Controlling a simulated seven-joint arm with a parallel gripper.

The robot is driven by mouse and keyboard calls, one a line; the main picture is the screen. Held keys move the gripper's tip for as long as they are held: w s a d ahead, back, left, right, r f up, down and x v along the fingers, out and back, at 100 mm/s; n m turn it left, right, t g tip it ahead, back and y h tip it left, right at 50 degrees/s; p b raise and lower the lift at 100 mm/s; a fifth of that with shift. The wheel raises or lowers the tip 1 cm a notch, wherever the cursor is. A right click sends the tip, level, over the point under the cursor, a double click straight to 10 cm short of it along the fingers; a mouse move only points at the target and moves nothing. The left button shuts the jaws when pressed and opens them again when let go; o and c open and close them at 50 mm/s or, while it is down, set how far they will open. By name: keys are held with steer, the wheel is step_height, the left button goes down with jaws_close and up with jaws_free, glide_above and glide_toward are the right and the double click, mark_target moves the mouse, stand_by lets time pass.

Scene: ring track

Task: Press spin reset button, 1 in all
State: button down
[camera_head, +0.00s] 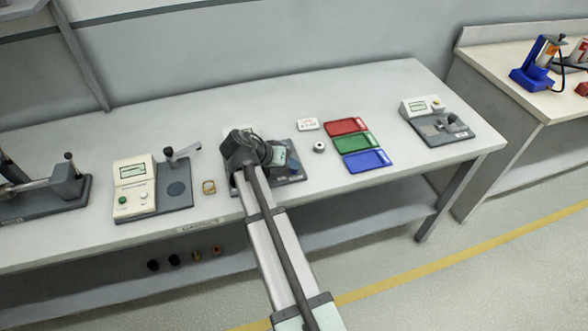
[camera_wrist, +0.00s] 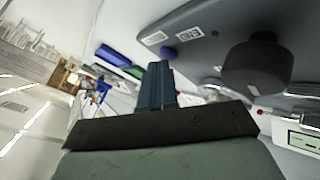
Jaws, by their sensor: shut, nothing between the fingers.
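My gripper (camera_wrist: 160,85) shows in the wrist view with its dark blue fingers shut together and nothing between them. A small blue round button (camera_wrist: 168,53) on a grey device base (camera_wrist: 215,25) shows just beyond the fingertips; I cannot tell whether they touch. A large dark round knob (camera_wrist: 258,68) stands to the right on this base. A white box with a display (camera_wrist: 303,140) is at the lower right. In the head view my arm covers most of this device, with part of its dark base (camera_head: 293,171) showing. The fingertips are hidden there.
Right of the device are a white card (camera_head: 307,124), a small grey ring (camera_head: 319,146), and red (camera_head: 346,126), green (camera_head: 357,143) and blue (camera_head: 367,159) trays. A white-panelled station (camera_head: 134,198) and a gold ring (camera_head: 209,187) are left. Another station (camera_head: 422,106) stands far right.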

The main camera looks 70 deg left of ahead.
mark_target(291, 171)
steer(key=shift+r, duration=0.1)
stand_by(0.5)
steer(key=shift+r, duration=0.75)
steer(key=shift+r, duration=2.5)
